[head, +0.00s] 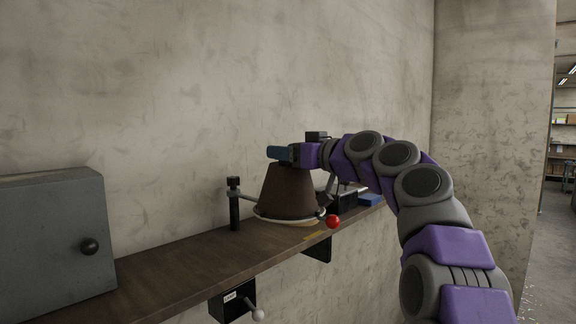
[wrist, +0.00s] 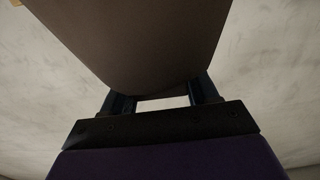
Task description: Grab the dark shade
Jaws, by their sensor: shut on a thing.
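The dark brown shade (head: 288,192) is a tapered cone, wide end down, above the wooden shelf in the head view. A pale ring shows around its lower edge. My gripper (head: 283,155) is at the top of the shade and shut on it. In the wrist view the shade (wrist: 135,40) fills the upper middle, between the two fingers of my gripper (wrist: 163,100). I cannot tell whether the shade's lower edge is resting on something or lifted clear.
A grey metal box (head: 50,245) with a black knob stands on the shelf (head: 200,262) at left. A black post (head: 234,205) is left of the shade. A red ball (head: 333,221) is right of its base. A blue item (head: 370,200) lies further right. The wall is close behind.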

